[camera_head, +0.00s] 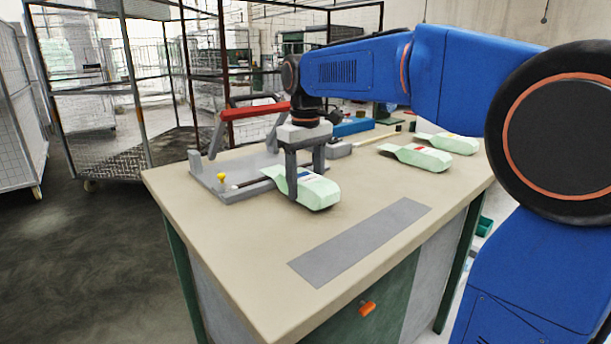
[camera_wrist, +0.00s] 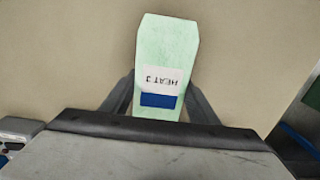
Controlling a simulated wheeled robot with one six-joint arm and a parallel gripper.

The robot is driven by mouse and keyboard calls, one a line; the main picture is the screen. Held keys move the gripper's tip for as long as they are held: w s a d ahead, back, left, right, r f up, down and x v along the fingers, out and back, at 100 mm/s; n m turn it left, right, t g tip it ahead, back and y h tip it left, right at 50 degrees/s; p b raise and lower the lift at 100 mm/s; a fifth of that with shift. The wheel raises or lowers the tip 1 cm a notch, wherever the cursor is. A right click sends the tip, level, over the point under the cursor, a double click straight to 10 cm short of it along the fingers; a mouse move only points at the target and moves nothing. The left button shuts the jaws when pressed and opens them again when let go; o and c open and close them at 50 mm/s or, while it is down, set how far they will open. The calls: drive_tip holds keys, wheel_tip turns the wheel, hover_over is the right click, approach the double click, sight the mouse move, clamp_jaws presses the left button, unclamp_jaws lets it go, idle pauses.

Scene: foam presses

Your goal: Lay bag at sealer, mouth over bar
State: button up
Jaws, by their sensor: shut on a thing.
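The bag (camera_head: 318,193) is pale green with a tapered end. My gripper (camera_head: 304,182) is shut on it from above, with one finger on each side. The bag's narrow end points left to the front edge of the sealer (camera_head: 215,188), and its full body sticks out to the right. The sealer has a grey base and a raised frame with a red handle (camera_head: 255,111). In the wrist view the bag (camera_wrist: 165,45) shows an upside-down "HEAT 3" label with a blue band. Its narrow end is hidden there by my gripper's body. I cannot tell whether the bag touches the table.
Two similar bags lie at the table's back right, one nearer (camera_head: 418,157) and one farther (camera_head: 447,142). A blue object (camera_head: 352,127) stands behind my gripper. A flat grey strip (camera_head: 360,242) lies on the front of the table (camera_head: 240,240). The table is clear around it.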

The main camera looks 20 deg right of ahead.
drive_tip(key=shift+f, duration=0.3)
drive_tip(key=o, duration=1.1)
drive_tip(key=shift+r, duration=0.1)
